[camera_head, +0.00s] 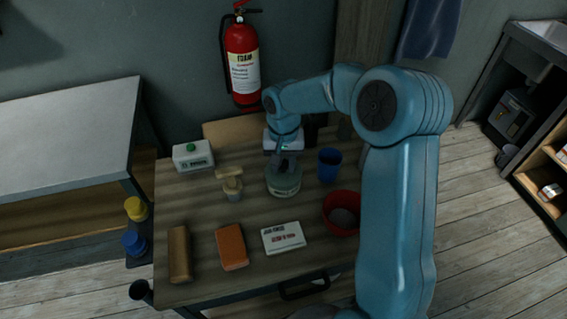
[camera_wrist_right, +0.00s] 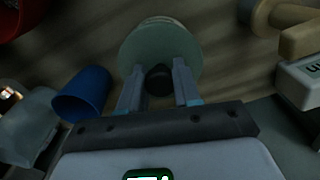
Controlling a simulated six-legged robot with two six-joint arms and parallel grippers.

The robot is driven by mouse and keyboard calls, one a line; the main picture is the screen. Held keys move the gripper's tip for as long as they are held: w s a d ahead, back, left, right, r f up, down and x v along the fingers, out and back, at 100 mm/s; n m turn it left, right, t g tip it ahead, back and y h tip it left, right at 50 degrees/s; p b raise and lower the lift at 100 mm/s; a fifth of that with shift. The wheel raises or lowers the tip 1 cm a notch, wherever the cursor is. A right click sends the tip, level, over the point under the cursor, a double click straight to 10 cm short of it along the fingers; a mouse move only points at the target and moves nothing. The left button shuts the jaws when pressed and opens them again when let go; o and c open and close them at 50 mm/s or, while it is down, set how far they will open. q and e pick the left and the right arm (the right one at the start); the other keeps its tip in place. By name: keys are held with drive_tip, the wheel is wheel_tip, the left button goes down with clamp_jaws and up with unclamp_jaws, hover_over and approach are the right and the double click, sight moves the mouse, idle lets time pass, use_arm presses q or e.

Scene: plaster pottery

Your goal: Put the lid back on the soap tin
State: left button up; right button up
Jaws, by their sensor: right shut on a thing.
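The soap tin (camera_head: 284,188) is round and pale grey-green and stands upright on the wooden table. My right gripper (camera_head: 283,160) is directly above it, pointing down. In the right wrist view my right gripper (camera_wrist_right: 158,82) is shut on the dark knob of the round pale green lid (camera_wrist_right: 158,45). The lid covers most of the tin from that side; a pale strip shows past its far edge. In the head view the lid is at or very near the tin's top; I cannot tell whether they touch. My left gripper is not in view.
A blue cup (camera_head: 329,164) stands close to the right of the tin, and a red bowl (camera_head: 342,226) is at front right. A beige object (camera_head: 231,183) and a white box (camera_head: 193,155) are left. A white card (camera_head: 283,238), orange block (camera_head: 231,247) and brown block (camera_head: 180,254) lie in front.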

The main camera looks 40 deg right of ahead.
idle(0.3)
drive_tip(key=o, duration=1.6)
drive_tip(key=shift+r, duration=0.1)
drive_tip(key=shift+r+p, duration=2.5)
drive_tip(key=shift+r, duration=0.95)
clamp_jaws()
drive_tip(key=shift+f, duration=0.2)
